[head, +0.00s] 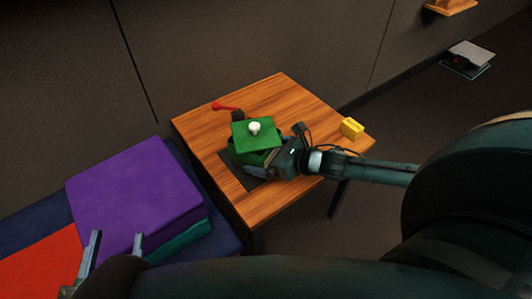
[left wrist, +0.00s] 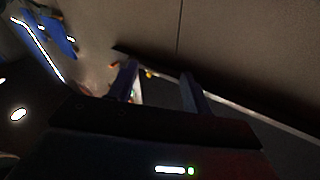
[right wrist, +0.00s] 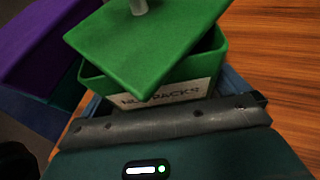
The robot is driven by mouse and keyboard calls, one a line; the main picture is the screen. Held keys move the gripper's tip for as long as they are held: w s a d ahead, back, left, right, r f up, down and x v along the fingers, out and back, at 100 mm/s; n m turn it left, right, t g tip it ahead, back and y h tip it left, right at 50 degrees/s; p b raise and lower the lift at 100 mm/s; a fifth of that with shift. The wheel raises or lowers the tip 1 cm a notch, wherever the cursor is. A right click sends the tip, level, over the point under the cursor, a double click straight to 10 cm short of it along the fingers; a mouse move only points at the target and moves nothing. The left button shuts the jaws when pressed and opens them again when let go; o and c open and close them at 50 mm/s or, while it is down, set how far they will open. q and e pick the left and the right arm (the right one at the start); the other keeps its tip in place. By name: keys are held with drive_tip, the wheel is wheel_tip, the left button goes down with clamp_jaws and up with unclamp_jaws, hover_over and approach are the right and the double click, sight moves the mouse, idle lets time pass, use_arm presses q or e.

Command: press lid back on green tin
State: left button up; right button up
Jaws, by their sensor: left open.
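The green tin (head: 246,158) stands on a dark mat on the wooden table. Its green lid (head: 258,133) with a pale knob (head: 254,128) lies askew on top. In the right wrist view the lid (right wrist: 150,45) is turned against the tin (right wrist: 205,70), and parts of the tin's rim show. A white label ending in "PACKS" is partly covered. My right gripper (head: 273,170) is low at the tin, its bluish fingers on either side, closed against the walls. My left gripper (head: 116,243) is open and empty, far from the tin; it also shows in the left wrist view (left wrist: 160,82).
A yellow block (head: 351,128) sits near the table's right corner. A red-handled thing (head: 223,106) and a small dark block (head: 238,115) lie behind the tin. A purple block (head: 135,195) lies left of the table (head: 285,95). The table's left and near parts are mostly clear.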

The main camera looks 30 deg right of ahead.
drive_tip(key=shift+r, duration=0.2)
drive_tip(key=p+v, duration=0.3)
drive_tip(key=v, duration=0.8)
drive_tip(key=shift+p, duration=0.4)
use_arm(q)
drive_tip(key=shift+w+a+f+n+g+y, duration=0.1)
drive_tip(key=shift+a+n+g+y, duration=0.75)
drive_tip(key=shift+g+y, duration=0.3)
use_arm(e)
drive_tip(key=shift+s+d+r, duration=0.2)
drive_tip(key=shift+s+d, duration=0.1)
drive_tip(key=shift+s, duration=0.1)
use_arm(q)
drive_tip(key=shift+d, duration=0.1)
